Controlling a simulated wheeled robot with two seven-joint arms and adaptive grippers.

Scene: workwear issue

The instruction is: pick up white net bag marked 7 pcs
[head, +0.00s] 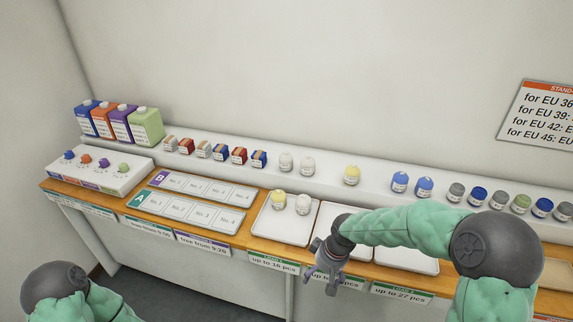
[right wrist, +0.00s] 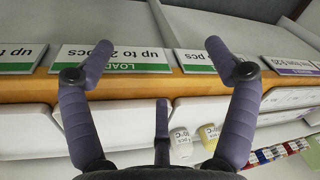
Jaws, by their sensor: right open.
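Two white bags stand side by side on the back shelf, a left one (head: 286,162) and a right one (head: 307,164). Another white bag (head: 303,204) stands in the left tray (head: 270,230), beside a yellow bag (head: 278,198). In the right wrist view a white bag (right wrist: 181,146) and a yellow bag (right wrist: 209,137) show near the bottom. Their print is too small to read surely. My right gripper (head: 326,282) is open and empty over the table's front edge, right of the left tray; its spread fingers show in the wrist view (right wrist: 160,46). My left gripper is out of view.
Another yellow bag (head: 352,174), blue bags (head: 400,182) and small boxes (head: 221,152) line the shelf. Numbered boards (head: 190,212) lie left of the trays. Load signs (head: 272,264) run along the table's front edge. My right arm covers part of the middle and right trays.

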